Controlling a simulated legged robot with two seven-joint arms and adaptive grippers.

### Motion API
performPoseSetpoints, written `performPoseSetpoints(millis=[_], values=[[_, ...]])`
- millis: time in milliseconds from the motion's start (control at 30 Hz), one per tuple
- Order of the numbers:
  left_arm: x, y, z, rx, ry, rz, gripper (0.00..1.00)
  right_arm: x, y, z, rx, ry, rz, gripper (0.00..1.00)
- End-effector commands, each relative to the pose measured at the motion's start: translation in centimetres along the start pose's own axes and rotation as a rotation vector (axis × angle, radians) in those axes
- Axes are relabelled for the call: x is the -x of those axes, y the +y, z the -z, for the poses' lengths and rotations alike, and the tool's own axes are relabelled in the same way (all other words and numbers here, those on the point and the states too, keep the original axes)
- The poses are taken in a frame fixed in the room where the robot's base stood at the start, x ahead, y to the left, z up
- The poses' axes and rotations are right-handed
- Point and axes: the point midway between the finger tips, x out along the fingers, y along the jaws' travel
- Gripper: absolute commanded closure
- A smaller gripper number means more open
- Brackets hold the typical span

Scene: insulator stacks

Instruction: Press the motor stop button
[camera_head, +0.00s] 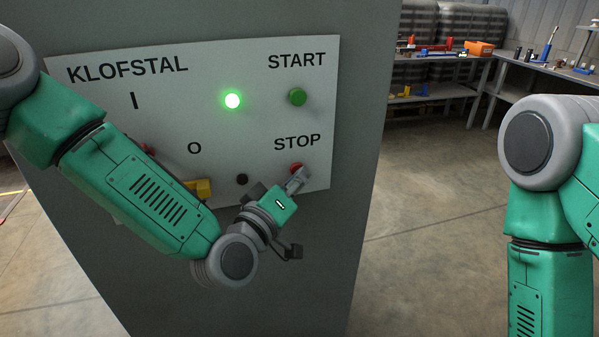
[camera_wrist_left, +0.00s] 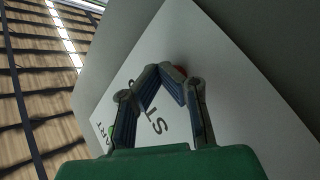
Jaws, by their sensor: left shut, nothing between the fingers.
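The red stop button (camera_head: 296,168) sits under the word STOP at the lower right of the white control panel (camera_head: 240,130). My left gripper (camera_head: 301,175) is shut and empty, with its fingertips at the button and partly covering it. In the left wrist view the closed fingertips (camera_wrist_left: 168,76) lie over the panel, and a sliver of the red button (camera_wrist_left: 181,70) shows just behind them. I cannot tell whether they touch it or whether it is pushed in. My right arm shows at the right edge of the head view, but its gripper is out of sight.
A green START button (camera_head: 298,97) is above the stop button. A green lamp (camera_head: 232,101) is lit. A black knob (camera_head: 242,179) and a yellow part (camera_head: 199,188) are left of the gripper. Workbenches (camera_head: 441,92) with tools stand far behind; the floor between is clear.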

Motion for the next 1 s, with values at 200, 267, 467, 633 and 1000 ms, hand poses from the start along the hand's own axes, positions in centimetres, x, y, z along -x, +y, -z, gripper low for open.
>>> performPoseSetpoints(millis=[200,267,467,633,1000], values=[[0.3,0.3,-0.1,-0.001,0.004,0.0,1.0,0.1,0.0,0.0,0.0,0.0,0.0,1.0],[0.5,0.5,-0.3,-0.001,0.003,0.0,1.0,0.1,0.0,0.0,0.0,0.0,0.0,1.0],[1.1,1.1,-0.9,0.0,0.003,-0.001,1.0,0.2,0.0,0.0,0.0,0.0,0.0,1.0],[1.2,1.1,-0.9,0.0,0.002,0.0,1.0,0.2,0.0,0.0,0.0,0.0,0.0,1.0],[2.5,2.0,-2.0,0.0,-0.002,-0.001,1.0,0.3,0.0,0.0,0.0,0.0,0.0,1.0]])
